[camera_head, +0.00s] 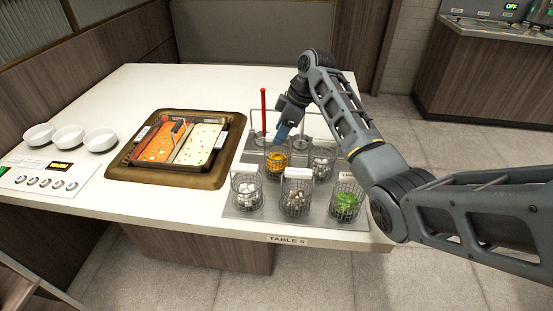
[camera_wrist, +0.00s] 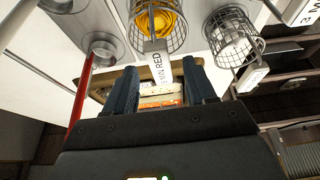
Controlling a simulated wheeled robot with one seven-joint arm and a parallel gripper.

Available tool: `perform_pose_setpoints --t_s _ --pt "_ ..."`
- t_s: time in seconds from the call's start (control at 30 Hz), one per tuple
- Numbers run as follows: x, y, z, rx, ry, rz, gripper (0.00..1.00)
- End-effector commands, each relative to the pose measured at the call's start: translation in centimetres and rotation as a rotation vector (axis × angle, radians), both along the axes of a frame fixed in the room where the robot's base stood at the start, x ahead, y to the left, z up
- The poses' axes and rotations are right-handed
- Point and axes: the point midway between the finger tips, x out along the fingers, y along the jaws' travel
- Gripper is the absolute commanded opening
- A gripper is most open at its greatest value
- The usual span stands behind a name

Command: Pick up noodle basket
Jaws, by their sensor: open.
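The noodle basket (camera_head: 275,163) is a wire basket with yellow noodles, standing in the back row of the grey tray on the table. In the wrist view the basket (camera_wrist: 157,42) is at the top centre, with a white tag reading "MIN RED" (camera_wrist: 158,68) on its near side. My gripper (camera_head: 282,134) is just above and behind the basket in the head view. In the wrist view my gripper (camera_wrist: 162,84) is open, and the tag shows between its two dark blue fingers. I cannot tell whether the fingers touch it.
Wire baskets of white pieces (camera_head: 246,192), mushroom-like pieces (camera_head: 296,197), greens (camera_head: 344,206) and grey-white pieces (camera_head: 321,166) stand close by. A red-handled utensil (camera_head: 263,108) stands upright beside my gripper. A divided hotpot (camera_head: 190,175) and several white bowls (camera_head: 69,137) are to the left.

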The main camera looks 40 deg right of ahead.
Motion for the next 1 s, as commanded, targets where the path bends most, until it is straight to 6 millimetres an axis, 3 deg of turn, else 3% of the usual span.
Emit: perform_pose_setpoints --t_s 0.2,0.5,1.0 --pt "0.8 0.6 -2.4 0.001 0.001 -0.001 0.55" --pt "0.9 0.7 -2.8 0.000 0.000 0.000 0.54" --pt "0.9 0.7 -2.7 0.000 0.000 0.000 0.07"
